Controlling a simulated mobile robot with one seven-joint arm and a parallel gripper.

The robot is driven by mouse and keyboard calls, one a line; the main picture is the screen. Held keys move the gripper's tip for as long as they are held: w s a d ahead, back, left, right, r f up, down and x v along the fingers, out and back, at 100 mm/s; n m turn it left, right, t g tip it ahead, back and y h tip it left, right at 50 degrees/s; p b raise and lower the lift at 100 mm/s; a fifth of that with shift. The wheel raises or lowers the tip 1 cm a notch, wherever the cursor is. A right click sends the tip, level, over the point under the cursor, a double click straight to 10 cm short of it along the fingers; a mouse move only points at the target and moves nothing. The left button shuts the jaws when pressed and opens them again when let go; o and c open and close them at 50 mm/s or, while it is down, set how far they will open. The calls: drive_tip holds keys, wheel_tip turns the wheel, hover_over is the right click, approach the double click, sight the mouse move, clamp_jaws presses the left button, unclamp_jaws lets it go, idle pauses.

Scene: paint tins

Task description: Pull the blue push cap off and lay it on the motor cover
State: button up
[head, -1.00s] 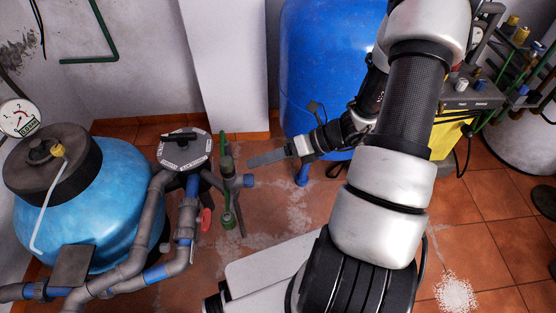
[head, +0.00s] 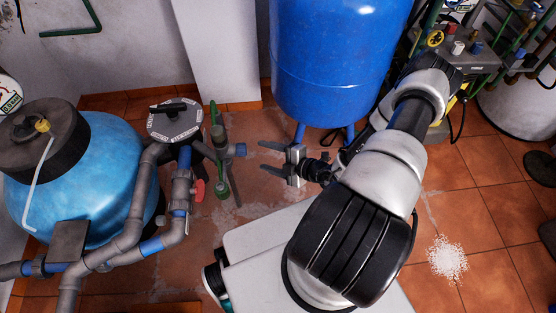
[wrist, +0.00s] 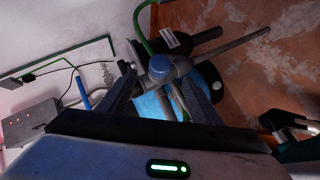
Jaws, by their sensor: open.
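The blue push cap (head: 240,150) sits on the end of a grey pipe fitting, left of my gripper in the head view. The cap also shows in the wrist view (wrist: 160,66), round and facing me, between my two fingers in the picture. My gripper (head: 268,158) is open and empty, its fingers pointing left toward the cap with a gap between them. In the wrist view its dark fingers (wrist: 160,80) flank the cap without visible contact. I cannot pick out the motor cover for certain; a flat dark grey block (head: 69,240) stands in front of the light blue tank.
A grey multiport valve (head: 174,120) with a black handle stands left of the fitting. A red valve handle (head: 197,190) and a green-handled valve (head: 221,188) are close by. The light blue tank (head: 100,190) is at left, a tall blue tank (head: 340,70) behind my gripper.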

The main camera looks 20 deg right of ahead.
sight(245, 150)
drive_tip(key=b+x, duration=0.2)
drive_tip(key=x, duration=0.9)
drive_tip(key=c, duration=1.3)
drive_tip(key=shift+s+d+b, duration=0.15)
drive_tip(key=shift+s+d, duration=0.05)
drive_tip(key=shift+d, duration=0.4)
drive_tip(key=shift+s+d+b, duration=0.1)
drive_tip(key=shift+s+d, duration=0.15)
drive_tip(key=shift+d, duration=0.4)
drive_tip(key=shift+s+d+b, duration=0.15)
drive_tip(key=shift+s+d, duration=0.05)
drive_tip(key=shift+d, duration=0.4)
drive_tip(key=d, duration=0.2)
drive_tip(key=s+d, duration=0.1)
drive_tip(key=d, duration=0.1)
drive_tip(key=shift+s+b, duration=0.15)
drive_tip(key=shift+b, duration=0.15)
drive_tip(key=shift+a+r, duration=0.1)
